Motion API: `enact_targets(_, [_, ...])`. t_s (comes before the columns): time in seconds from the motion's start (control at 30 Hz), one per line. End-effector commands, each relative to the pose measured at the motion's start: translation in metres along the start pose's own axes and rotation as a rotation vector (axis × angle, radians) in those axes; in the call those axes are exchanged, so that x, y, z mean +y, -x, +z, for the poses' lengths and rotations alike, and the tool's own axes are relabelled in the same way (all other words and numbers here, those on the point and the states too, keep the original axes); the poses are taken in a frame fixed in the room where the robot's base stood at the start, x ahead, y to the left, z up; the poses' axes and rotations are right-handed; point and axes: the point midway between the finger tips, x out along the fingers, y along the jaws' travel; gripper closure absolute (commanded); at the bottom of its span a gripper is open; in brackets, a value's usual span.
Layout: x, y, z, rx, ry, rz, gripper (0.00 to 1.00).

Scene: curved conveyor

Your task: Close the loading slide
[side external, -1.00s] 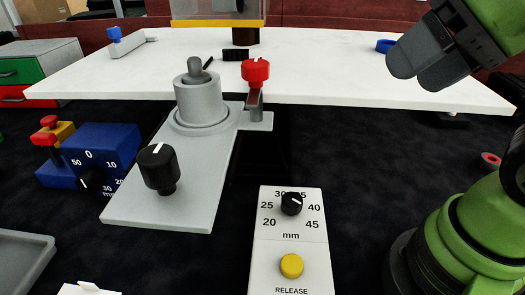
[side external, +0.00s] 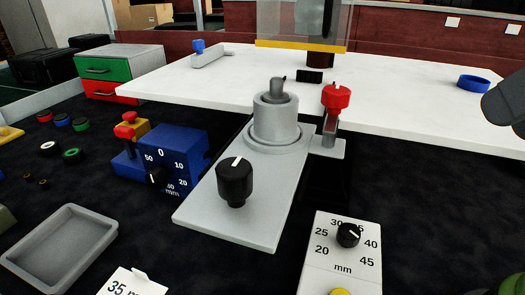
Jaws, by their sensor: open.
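The loading slide appears to be the long light-grey plate (side external: 235,215) in the middle, sticking out in front of the white table. A black knob (side external: 235,180) with a white line stands on its near end. A grey stepped cylinder (side external: 276,118) with a small peg on top stands at its far end. A red-topped clamp (side external: 336,100) is beside the cylinder on the right. My gripper (side external: 503,104) shows only in part at the right edge, open, well to the right of the slide and apart from it. Most of it is outside the picture.
A blue dial box (side external: 180,150) stands left of the slide, and a white dial panel (side external: 335,268) stands at its near right. A grey tray (side external: 62,245) lies at lower left.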

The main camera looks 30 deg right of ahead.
Motion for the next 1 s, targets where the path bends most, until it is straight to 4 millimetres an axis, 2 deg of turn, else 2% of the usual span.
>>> enact_targets(0.17, [-0.023,0.001,-0.017,-0.069,0.18,-0.035,0.39])
enact_targets(0.27, [-0.055,-0.003,-0.035,-0.153,0.425,-0.089,0.39])
enact_targets(0.4, [-0.112,-0.017,-0.051,-0.275,0.836,-0.207,0.39])
enact_targets(0.5, [-0.154,-0.031,-0.051,-0.344,1.122,-0.31,0.39])
enact_targets(0.6, [-0.19,-0.046,-0.043,-0.395,1.366,-0.414,0.39])
enact_targets(0.7, [-0.216,-0.057,-0.032,-0.425,1.551,-0.501,0.39])
enact_targets(0.83, [-0.235,-0.065,-0.02,-0.442,1.686,-0.573,0.39])
enact_targets(1.0, [-0.24,-0.074,-0.011,-0.449,1.73,-0.596,0.39])
